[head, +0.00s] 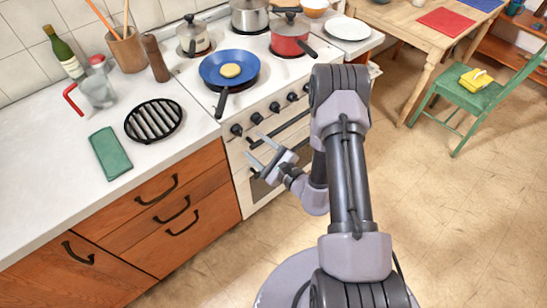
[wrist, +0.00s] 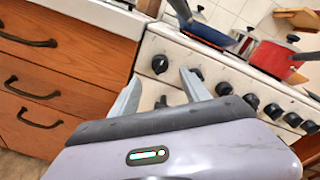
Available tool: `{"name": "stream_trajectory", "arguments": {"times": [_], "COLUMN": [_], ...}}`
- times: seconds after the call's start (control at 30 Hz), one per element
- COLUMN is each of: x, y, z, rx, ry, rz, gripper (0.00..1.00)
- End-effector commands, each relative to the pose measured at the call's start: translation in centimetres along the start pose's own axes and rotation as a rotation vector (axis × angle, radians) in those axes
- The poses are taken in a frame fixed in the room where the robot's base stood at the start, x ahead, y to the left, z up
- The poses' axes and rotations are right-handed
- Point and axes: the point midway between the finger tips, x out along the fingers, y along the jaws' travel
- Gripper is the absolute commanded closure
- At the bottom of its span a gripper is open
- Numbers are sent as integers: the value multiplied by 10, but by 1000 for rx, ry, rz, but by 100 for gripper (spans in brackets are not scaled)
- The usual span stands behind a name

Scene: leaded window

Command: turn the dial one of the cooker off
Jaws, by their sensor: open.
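The white cooker (head: 262,105) has a row of several black dials along its front panel. The leftmost dial (head: 236,130) is at the panel's left end, beside the wooden drawers; it also shows in the wrist view (wrist: 159,64). No numbers are readable on the dials, so I cannot tell which is dial one by label. My gripper (head: 257,149) is open and empty in front of the panel, below and right of the leftmost dial in the head view. In the wrist view its fingers (wrist: 161,82) spread to both sides just below that dial, apparently apart from it.
A blue pan (head: 222,70) with a yellow round food in it stands on the hob, its handle pointing forward. A red pot (head: 290,40) stands behind right. The oven handle (head: 290,128) runs below the dials.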

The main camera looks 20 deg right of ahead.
Motion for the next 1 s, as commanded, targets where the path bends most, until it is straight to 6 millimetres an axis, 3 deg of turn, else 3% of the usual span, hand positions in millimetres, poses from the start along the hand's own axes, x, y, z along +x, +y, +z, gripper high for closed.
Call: {"name": "stream_trajectory", "arguments": {"times": [0.1,0.2,0.4,0.87,0.93,0.97,1.0], "x": [-39,-66,-94,-96,-92,-88,-82], "y": [-2,-2,0,0,-2,-4,-6], "z": [0,0,0,0,12,23,47], "rx": [7,4,2,0,-6,-13,-24], "ry": [6,6,1,-1,-32,-65,-128], "rz": [-5,-5,-1,0,20,43,92], "gripper": [45,45,45,45,45,45,45]}}
